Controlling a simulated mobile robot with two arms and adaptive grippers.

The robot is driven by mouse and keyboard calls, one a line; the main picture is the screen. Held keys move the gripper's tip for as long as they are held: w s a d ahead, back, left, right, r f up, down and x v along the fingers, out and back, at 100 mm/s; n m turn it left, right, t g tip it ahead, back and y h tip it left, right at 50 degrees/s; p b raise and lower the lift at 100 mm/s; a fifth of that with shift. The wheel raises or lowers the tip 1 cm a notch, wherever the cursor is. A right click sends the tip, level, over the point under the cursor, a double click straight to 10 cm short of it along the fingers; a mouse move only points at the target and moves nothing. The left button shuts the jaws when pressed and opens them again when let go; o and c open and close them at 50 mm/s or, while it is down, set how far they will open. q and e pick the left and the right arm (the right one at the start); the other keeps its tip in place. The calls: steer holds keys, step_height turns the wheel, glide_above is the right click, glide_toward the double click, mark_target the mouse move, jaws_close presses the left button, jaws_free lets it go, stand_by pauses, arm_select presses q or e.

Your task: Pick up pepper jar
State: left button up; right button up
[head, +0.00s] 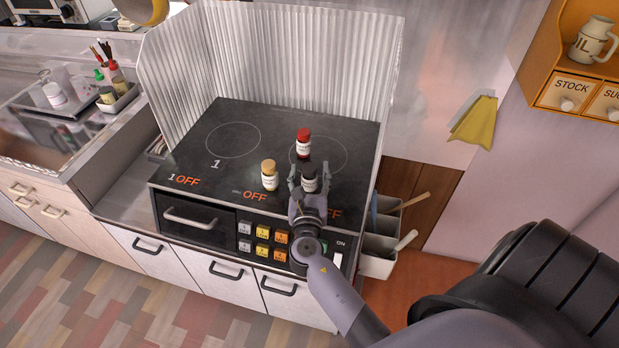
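Three small jars stand on the black cooktop (198,168). A dark-topped jar with a white label (309,184), probably the pepper jar, stands near the front edge; its label is too small to read. My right gripper (309,172) reaches it from the front, with one finger on each side of it. The fingers look open, wider than the jar, and its lower part is hidden by the gripper. A tan-capped jar (269,177) is just to the left, and a red-capped jar (303,143) stands behind. My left gripper is not in view.
A corrugated metal guard (270,50) rises behind and left of the cooktop. Grey holders (378,258) with utensils hang at its right side. A yellow cloth (474,120) hangs on the wall. The cooktop's left part is clear.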

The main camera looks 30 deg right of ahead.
steer(key=c, duration=1.2)
steer(key=shift+r, duration=0.1)
